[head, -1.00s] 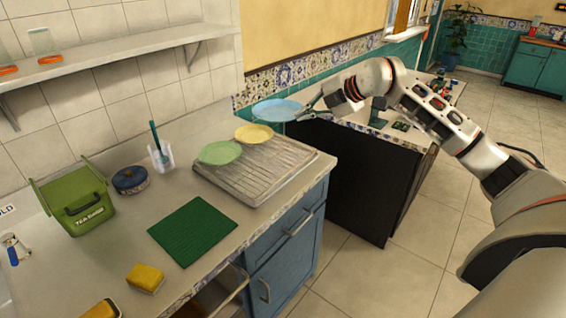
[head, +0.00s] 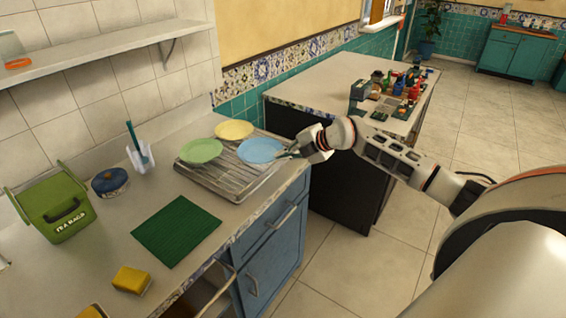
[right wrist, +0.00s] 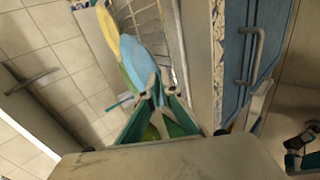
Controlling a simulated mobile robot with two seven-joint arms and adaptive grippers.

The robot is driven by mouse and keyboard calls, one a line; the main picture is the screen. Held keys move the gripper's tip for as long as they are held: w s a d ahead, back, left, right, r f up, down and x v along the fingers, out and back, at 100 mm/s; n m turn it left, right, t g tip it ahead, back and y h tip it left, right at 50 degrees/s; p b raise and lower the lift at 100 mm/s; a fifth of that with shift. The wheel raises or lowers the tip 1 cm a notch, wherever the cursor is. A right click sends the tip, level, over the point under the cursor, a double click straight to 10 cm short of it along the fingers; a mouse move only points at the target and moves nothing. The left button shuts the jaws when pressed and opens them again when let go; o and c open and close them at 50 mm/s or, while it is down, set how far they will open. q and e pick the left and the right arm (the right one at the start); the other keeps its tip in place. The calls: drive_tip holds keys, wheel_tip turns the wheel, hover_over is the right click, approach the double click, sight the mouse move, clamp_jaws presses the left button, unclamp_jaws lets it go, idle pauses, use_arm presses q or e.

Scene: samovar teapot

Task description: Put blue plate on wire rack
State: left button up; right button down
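The blue plate (head: 261,150) is at the right side of the wire rack (head: 208,185), beside a green plate and a yellow plate. My right gripper (head: 289,152) comes in from the right and is shut on the blue plate's near right edge. In the right wrist view the fingertips (right wrist: 158,96) meet at the lower end of the blue plate (right wrist: 140,66). The plate lies over the rack's slats; I cannot tell whether it touches them. My left gripper is not in view.
The green plate (head: 200,151) and yellow plate (head: 234,130) are on the rack. A green mat (head: 177,231), yellow sponge (head: 131,280), blue pot (head: 110,182) and green tea bin (head: 53,208) are on the counter. A dark-sided island (head: 335,175) stands to the right.

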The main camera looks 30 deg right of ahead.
drive_tip(key=shift+f, duration=1.45)
drive_tip(key=shift+f, duration=0.1)
drive_tip(key=c, duration=2.3)
unclamp_jaws()
